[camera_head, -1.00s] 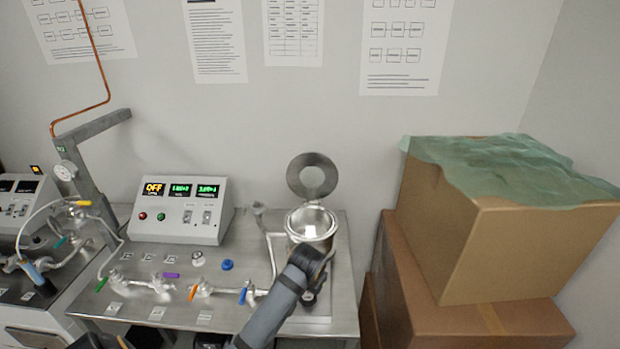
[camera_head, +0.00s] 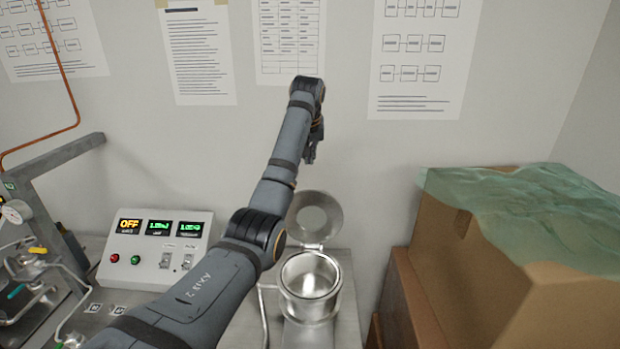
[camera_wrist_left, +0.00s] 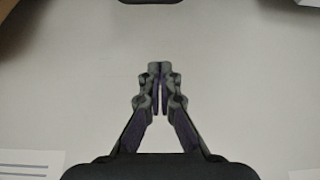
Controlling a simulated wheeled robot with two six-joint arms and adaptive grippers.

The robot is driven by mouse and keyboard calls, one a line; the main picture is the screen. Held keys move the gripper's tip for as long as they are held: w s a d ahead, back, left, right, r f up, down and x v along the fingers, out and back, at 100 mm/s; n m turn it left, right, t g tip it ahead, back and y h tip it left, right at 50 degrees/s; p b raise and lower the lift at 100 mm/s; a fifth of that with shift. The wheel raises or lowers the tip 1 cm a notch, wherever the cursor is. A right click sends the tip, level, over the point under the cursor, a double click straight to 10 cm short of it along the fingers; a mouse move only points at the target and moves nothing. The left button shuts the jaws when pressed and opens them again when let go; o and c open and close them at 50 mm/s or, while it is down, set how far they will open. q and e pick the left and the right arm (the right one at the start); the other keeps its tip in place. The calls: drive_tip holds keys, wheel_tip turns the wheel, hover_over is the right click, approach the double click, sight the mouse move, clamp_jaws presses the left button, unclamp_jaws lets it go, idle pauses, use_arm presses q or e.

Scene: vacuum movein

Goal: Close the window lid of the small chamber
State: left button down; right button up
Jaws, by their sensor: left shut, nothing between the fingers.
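The small chamber (camera_head: 310,285) is a shiny open metal cylinder on the steel bench, empty inside as far as I can see. Its round window lid (camera_head: 313,217) stands raised open behind it on a hinge, with a pale round window in its middle. My left gripper (camera_head: 310,158) is above the lid, in front of the wall, pointing down in the head view. Its fingers are together and empty in the left wrist view (camera_wrist_left: 158,70). My left arm crosses in front of the bench and hides part of it. My right gripper is not in view.
A control box (camera_head: 155,250) with lit displays stands left of the chamber. Cardboard boxes (camera_head: 480,265) under a green sheet (camera_head: 535,210) stand at the right. Printed sheets hang on the wall behind. The space above the chamber opening is clear.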

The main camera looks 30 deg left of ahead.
use_arm(q)
drive_tip(key=s+p+x, duration=0.1)
drive_tip(key=p+x, duration=0.4)
drive_tip(key=x, duration=0.4)
drive_tip(key=s+d+p, duration=0.2)
drive_tip(key=s, duration=0.1)
drive_tip(key=shift+s+d+f, duration=0.2)
drive_tip(key=shift+s+d, duration=0.05)
drive_tip(key=shift+d, duration=0.15)
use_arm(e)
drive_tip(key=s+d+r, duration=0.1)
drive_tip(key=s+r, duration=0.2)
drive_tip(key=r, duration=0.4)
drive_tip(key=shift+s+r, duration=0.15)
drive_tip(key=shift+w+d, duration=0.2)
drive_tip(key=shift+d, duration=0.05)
